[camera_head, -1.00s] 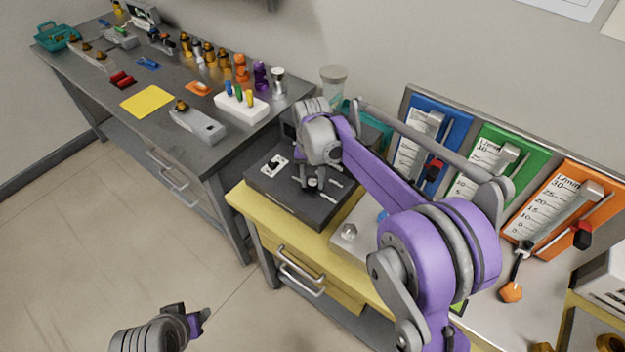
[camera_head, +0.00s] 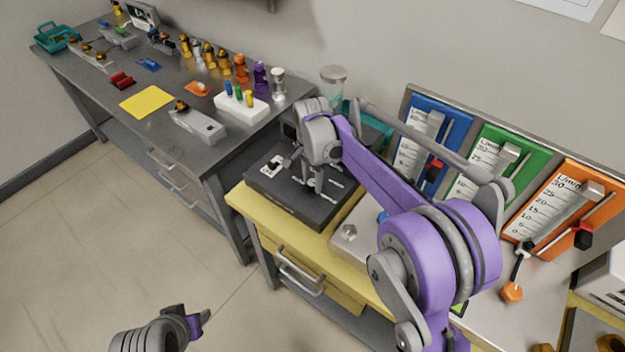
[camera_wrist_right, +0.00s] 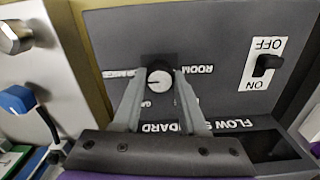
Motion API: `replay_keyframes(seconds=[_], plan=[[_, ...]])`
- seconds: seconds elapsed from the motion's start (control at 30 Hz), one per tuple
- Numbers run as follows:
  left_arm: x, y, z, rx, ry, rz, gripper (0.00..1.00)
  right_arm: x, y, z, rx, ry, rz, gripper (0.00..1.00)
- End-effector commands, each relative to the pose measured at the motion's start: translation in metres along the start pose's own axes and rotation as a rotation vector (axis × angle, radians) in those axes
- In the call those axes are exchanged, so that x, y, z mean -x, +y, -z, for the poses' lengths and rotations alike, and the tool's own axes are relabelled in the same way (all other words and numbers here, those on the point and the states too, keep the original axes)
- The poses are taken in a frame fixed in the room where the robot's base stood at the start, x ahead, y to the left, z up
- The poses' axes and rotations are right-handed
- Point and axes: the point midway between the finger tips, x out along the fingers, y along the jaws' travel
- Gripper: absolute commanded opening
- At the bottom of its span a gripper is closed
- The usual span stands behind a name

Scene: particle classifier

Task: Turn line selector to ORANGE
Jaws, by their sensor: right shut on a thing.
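The line selector is a round knob with a white face (camera_wrist_right: 159,80) on the dark panel (camera_head: 285,203). In the right wrist view its printed labels surround it upside down, partly hidden by my fingers and too small to read surely. My right gripper (camera_wrist_right: 161,88) is shut on the knob, one finger on each side. In the head view my right gripper (camera_head: 312,186) reaches down onto the panel and hides the knob. My left gripper (camera_head: 198,318) hangs empty over the floor at the bottom; its jaw opening is unclear.
An ON/OFF switch (camera_wrist_right: 267,64) sits on the same panel. A metal box (camera_head: 352,236) stands just right of the panel. Blue (camera_head: 455,115), green (camera_head: 530,140) and orange (camera_head: 562,190) flow gauges stand behind. The grey table (camera_head: 95,85) at left holds many small items.

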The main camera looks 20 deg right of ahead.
Motion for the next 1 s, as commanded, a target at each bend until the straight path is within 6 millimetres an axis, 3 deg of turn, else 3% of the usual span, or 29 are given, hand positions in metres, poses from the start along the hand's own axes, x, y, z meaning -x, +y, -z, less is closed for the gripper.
replay_keyframes(seconds=[0.47,0.5,0.63,1.0], plan=[[0.0001,0.0,0.0001,0.0,0.0,0.0,0.5,0.0007,-0.0002,0.0006,-0.015,0.001,0.001,0.0],[0.0001,0.0,0.0001,0.0,0.0,0.0,0.5,0.0007,-0.0002,0.0006,-0.015,0.001,0.001,0.47],[0.0001,0.0,0.0001,0.0,0.0,0.0,0.5,0.0005,-0.0001,0.0004,-0.014,0.001,0.001,0.7],[0.0003,0.0,0.0002,0.0,0.0,0.0,0.5,0.0047,-0.0001,0.0001,-0.013,0.0,0.0,0.72]])
